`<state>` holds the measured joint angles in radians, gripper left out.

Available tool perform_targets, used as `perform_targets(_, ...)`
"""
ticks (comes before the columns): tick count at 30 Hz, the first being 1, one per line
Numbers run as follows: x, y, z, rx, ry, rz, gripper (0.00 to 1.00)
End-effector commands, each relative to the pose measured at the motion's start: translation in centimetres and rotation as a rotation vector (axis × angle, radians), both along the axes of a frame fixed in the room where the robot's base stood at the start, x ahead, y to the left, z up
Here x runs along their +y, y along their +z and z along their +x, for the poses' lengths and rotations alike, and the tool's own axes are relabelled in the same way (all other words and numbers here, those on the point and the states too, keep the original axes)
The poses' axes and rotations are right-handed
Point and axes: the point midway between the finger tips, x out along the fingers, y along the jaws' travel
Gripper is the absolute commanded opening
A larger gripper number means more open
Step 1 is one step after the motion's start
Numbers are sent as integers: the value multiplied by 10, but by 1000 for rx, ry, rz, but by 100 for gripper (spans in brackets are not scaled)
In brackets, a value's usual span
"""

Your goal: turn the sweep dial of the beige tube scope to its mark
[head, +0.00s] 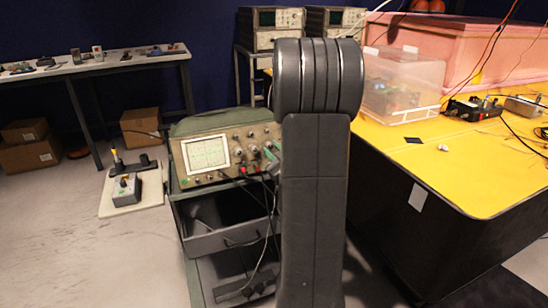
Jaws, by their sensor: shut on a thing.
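The beige tube scope (222,152) stands on a grey-green cart left of centre, its lit screen (206,154) facing me. Knobs (238,152) and a red plug show to the right of the screen. My dark arm link hides the right end of the panel. Part of my gripper (271,156) shows at the link's left edge, against the scope's front. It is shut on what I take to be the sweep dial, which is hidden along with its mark. I cannot tell the dial's angle.
The cart's open drawer (228,238) juts out below the scope, with cables hanging down. A yellow table (465,165) with a clear box (402,85) stands close on the right. A small device on a board (145,203) lies on the floor at left.

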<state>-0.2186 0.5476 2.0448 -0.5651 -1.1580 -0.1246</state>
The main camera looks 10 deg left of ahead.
Motion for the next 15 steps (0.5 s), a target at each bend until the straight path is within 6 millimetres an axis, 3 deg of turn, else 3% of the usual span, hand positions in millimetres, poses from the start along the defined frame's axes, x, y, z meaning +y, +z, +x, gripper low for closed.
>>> perform_targets(15,2,-2,-2,106,-59,150,0)
